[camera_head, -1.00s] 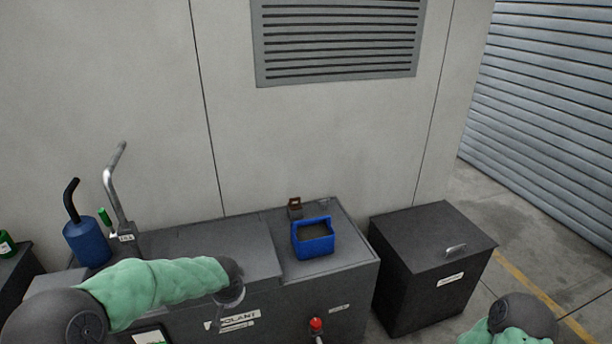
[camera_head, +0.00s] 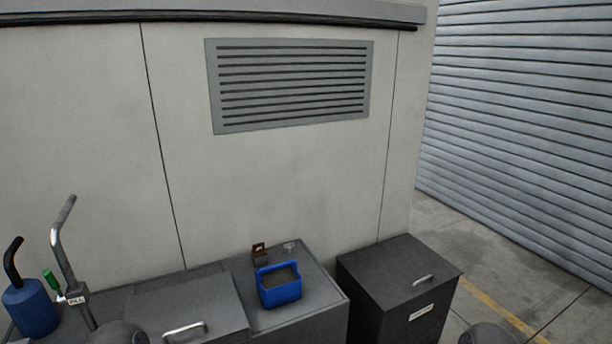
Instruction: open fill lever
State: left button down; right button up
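The fill lever (camera_head: 49,280) is at the far left, with a green grip tilted up and to the left. It is joined to a bent metal pipe (camera_head: 63,247) beside a small white label (camera_head: 76,300) reading FILL. A blue cylinder (camera_head: 31,308) with a black curved top stands just left of the lever. Neither of my grippers shows; only dark rounded parts of my arms appear at the bottom edge, one right of the pipe and one at the lower right.
A grey cabinet with a handled lid (camera_head: 190,305) stands right of the pipe. A blue open caddy (camera_head: 279,286) and a small brown item (camera_head: 259,253) sit on its top. A dark lidded bin (camera_head: 400,285) stands further right. A vented wall (camera_head: 290,190) closes off the back.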

aim_at(48, 275)
jog(key=u, duration=1.65)
